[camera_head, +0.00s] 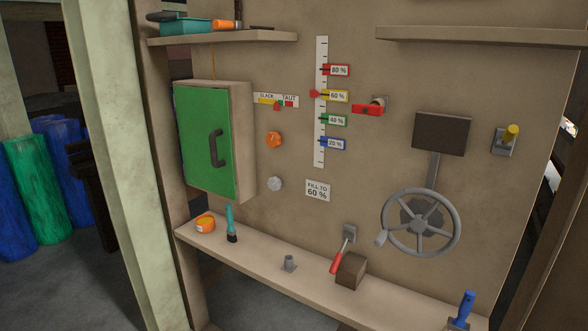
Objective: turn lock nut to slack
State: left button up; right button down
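A small scale plate (276,100) on the upright panel reads SLACK at its left and TAUT at its right. It has a yellow, a green and a red band, and a small red pointer (277,107) stands near its middle. Below it are an orange knob (274,139) and a grey, lobed knob (275,184). I cannot tell for sure which of these is the lock nut. Neither of my grippers is in view.
A green cabinet door (200,140) with a dark handle is shut, left of the knobs. A handwheel (447,206), a red-handled lever (337,262) and a red valve handle (367,110) stand to the right. The lower shelf (262,264) holds a tape measure (205,224), brush (231,222) and block (350,271).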

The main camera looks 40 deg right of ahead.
aim_at(274, 183)
jog(key=i+z, duration=0.1)
jog(key=z, duration=0.25)
jog(key=i+j+z, duration=0.1)
jog(key=z, duration=0.25)
jog(key=i+j+z, duration=0.1)
jog(key=z, duration=0.25)
